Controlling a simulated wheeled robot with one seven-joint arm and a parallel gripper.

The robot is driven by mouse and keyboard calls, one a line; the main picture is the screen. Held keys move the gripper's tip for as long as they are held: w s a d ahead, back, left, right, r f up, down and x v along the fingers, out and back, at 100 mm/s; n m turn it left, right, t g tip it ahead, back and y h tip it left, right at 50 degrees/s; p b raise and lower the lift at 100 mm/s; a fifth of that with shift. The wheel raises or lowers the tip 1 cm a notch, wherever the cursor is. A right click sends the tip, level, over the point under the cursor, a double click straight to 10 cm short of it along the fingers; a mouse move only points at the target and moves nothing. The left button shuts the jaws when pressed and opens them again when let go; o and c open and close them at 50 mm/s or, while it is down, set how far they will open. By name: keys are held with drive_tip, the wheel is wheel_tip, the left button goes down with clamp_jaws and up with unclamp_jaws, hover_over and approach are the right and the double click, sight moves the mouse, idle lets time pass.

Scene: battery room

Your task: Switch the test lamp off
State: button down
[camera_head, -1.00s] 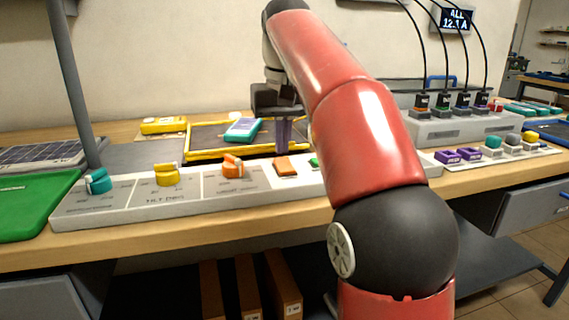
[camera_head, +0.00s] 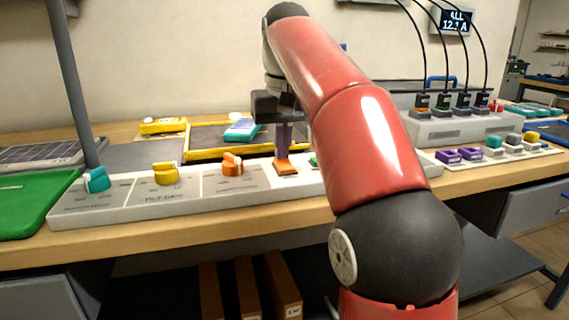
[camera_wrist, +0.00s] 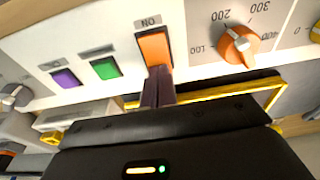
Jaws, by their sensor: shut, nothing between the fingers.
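A long grey control panel (camera_head: 130,202) lies along the bench front. An orange rocker switch (camera_head: 286,168) is set in it; in the wrist view the switch (camera_wrist: 154,50) sits beside the label "ON". My gripper (camera_head: 283,156) points down with its purple fingers shut and empty. The fingertips (camera_wrist: 158,72) are at the far edge of the orange rocker, touching it or very close. A green rocker (camera_wrist: 105,69) and a purple rocker (camera_wrist: 65,78) sit beside it; my arm hides most of these in the head view. I cannot identify the test lamp itself.
Orange (camera_head: 233,164), yellow (camera_head: 167,174) and teal (camera_head: 96,180) knobs stand on the panel to the left. A yellow-edged tray (camera_head: 190,152) lies behind, with a teal device (camera_head: 242,130). A grey charger box (camera_head: 455,128) with cables stands at right.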

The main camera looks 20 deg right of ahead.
wheel_tip(320, 180, up, 3)
drive_tip(key=p, duration=0.3)
drive_tip(key=shift+f, duration=0.15)
drive_tip(key=shift+w+r+b, duration=0.1)
drive_tip(key=shift+r+b, duration=0.2)
drive_tip(key=shift+r, duration=1.7)
